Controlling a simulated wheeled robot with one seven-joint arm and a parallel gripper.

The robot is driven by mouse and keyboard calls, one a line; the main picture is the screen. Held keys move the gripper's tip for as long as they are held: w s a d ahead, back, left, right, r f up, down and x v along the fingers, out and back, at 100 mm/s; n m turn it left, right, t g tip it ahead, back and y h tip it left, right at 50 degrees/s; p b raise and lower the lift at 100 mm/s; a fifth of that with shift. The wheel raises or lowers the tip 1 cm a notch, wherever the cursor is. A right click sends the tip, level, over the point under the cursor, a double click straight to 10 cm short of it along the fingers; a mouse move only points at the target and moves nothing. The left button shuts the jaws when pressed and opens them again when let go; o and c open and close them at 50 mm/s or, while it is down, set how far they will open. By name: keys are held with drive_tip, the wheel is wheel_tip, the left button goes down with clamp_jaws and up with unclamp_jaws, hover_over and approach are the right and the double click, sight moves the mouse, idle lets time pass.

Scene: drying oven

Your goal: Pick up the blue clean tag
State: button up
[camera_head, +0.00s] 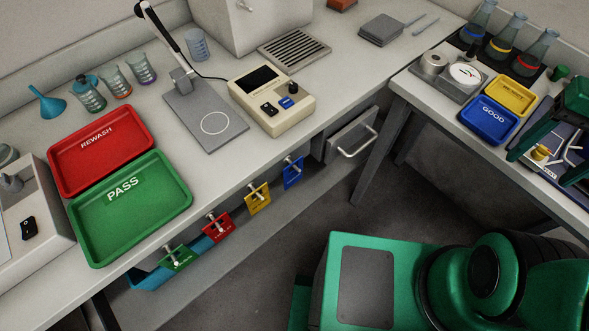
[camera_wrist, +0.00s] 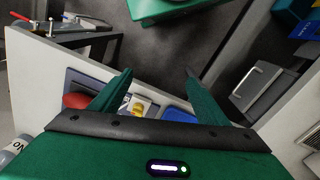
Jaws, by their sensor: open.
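The blue tag (camera_head: 293,173) hangs from a small peg on the front of the left bench, at the right end of a row of tags. My gripper (camera_head: 540,167) is open and empty above the right bench, far to the right of the blue tag. Its two green fingers stand apart in the wrist view (camera_wrist: 157,80).
A grey drawer front with a handle (camera_head: 357,147) juts out right of the tags. The right bench holds a blue GOOD tray (camera_head: 488,120), a yellow tray (camera_head: 512,95) and flasks. Open floor (camera_head: 420,195) lies between the benches. Red and green trays lie on the left bench.

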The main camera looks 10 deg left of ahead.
drive_tip(key=w+a+f+n, duration=0.1)
drive_tip(key=w+a+n, duration=0.3)
drive_tip(key=w+a, duration=0.4)
drive_tip(key=n, duration=1)
hover_over(294, 174)
wheel_tip(294, 174, down, 10)
drive_tip(key=shift+w+r, duration=0.1)
drive_tip(key=shift+r, duration=0.15)
drive_tip(key=shift+a+f+n, duration=0.15)
drive_tip(key=shift+f+n, duration=0.15)
drive_tip(key=shift+f, duration=5.1)
drive_tip(key=c, duration=1.1)
